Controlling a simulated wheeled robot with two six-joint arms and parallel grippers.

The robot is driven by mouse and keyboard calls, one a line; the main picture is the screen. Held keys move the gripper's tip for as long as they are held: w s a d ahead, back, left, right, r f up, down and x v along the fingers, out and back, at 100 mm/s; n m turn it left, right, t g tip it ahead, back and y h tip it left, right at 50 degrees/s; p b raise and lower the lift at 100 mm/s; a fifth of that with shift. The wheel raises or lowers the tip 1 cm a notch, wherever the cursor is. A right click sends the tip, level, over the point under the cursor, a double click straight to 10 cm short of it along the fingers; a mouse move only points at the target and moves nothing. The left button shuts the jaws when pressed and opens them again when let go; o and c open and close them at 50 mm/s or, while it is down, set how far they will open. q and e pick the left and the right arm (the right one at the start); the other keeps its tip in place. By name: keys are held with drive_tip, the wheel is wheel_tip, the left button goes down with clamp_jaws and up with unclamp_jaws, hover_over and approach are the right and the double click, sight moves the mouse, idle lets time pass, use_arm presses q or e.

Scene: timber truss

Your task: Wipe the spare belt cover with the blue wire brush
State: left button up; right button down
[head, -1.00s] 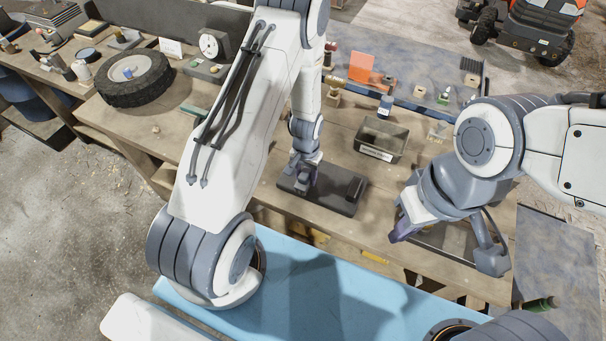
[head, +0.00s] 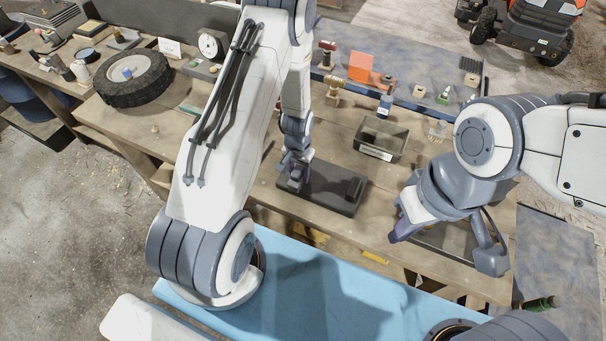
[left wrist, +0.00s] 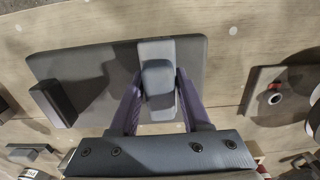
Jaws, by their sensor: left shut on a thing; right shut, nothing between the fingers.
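The spare belt cover, seemingly the dark flat plate (head: 328,190), lies on the workbench with a raised block near its right end. In the left wrist view the plate (left wrist: 90,65) spreads behind the fingers, with the raised block at its left. My left gripper (head: 293,182) is over the plate's left part, pointing down. It is shut on a grey-blue block, seemingly the wire brush (left wrist: 158,80), between its purple fingers. The brush is over the plate; its underside is hidden, so contact cannot be told. My right gripper (head: 393,238) is shut and empty near the bench's front edge.
A grey open bin (head: 381,140) stands behind the plate to the right. A tyre (head: 133,80) lies at the left of the bench. A brass fitting (head: 334,88) and an orange block (head: 360,68) stand at the back. Bare wood lies left of the plate.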

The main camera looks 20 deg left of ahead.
sight(308, 184)
use_arm(q)
drive_tip(key=shift+d+r, duration=0.1)
drive_tip(key=shift+d, duration=1.5)
drive_tip(key=shift+a, duration=1.6)
drive_tip(key=shift+d, duration=1.6)
drive_tip(key=shift+a, duration=1.6)
